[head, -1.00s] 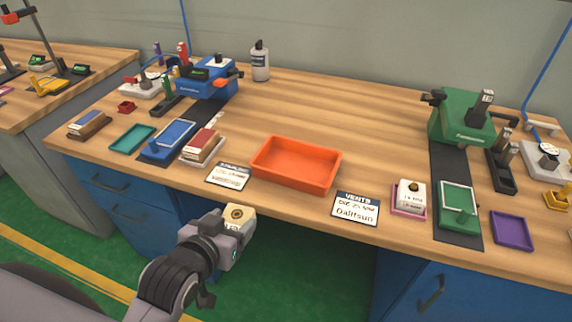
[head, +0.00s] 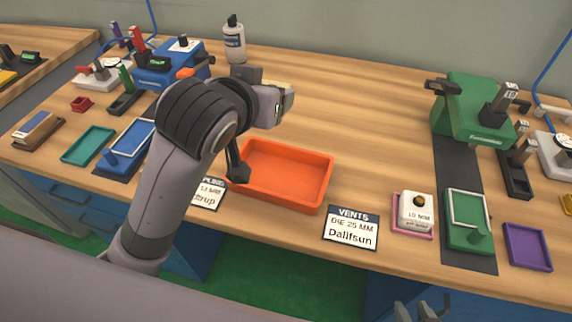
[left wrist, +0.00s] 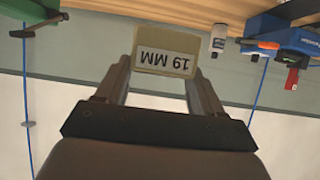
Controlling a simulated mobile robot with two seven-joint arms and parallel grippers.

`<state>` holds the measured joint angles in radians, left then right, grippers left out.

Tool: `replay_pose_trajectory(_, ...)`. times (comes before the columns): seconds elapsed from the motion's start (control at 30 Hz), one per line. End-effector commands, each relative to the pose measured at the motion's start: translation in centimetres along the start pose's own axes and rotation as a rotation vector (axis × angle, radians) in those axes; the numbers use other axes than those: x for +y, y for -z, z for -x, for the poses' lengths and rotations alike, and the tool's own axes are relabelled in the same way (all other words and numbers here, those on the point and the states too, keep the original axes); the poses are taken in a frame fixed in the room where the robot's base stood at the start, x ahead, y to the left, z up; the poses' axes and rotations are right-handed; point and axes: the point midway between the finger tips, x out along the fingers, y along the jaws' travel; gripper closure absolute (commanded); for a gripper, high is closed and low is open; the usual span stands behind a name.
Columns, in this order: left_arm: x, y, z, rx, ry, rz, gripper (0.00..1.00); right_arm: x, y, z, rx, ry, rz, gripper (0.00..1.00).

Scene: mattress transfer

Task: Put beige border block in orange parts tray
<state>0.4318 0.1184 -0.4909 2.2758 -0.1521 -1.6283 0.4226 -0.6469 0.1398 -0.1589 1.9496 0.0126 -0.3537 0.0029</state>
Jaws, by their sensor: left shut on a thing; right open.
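The beige border block (left wrist: 178,42) shows in the left wrist view with an upside-down "19 MM" label. My left gripper (left wrist: 160,66) is shut on it. In the head view my left gripper (head: 284,102) is raised over the bench, near the back left of the orange parts tray (head: 287,198). Only a sliver of the block (head: 278,85) shows there, the rest hidden by the gripper. The orange tray is empty where I see it; my arm covers its left corner. My right gripper (head: 424,310) is open and empty at the bottom edge, in front of the bench.
A white block on a pink tray (head: 412,228) and a green fixture (head: 468,222) stand further right. A bottle (head: 235,42) stands at the back. The bench's back middle is clear.

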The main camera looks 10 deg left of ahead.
Motion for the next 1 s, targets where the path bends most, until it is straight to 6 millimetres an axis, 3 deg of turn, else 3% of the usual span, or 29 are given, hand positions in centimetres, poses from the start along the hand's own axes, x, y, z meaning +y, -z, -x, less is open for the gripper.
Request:
replay_pose_trajectory(0.17, 0.0, -0.3, -0.1, -0.003, 0.007, 0.002, 0.70, 0.0, -0.3, -0.2, 0.000, 0.000, 0.000, 0.57)
replay_pose_trajectory(0.6, 0.0, -10.3, -5.4, -0.007, 0.007, -0.001, 0.70, 0.0, -2.2, -1.5, -0.003, 0.000, 0.000, 0.57)
replay_pose_trajectory(1.0, 0.0, -14.6, -7.9, -0.003, 0.007, 0.001, 0.70, -0.1, -2.9, -2.0, -0.004, 0.001, -0.001, 0.57)
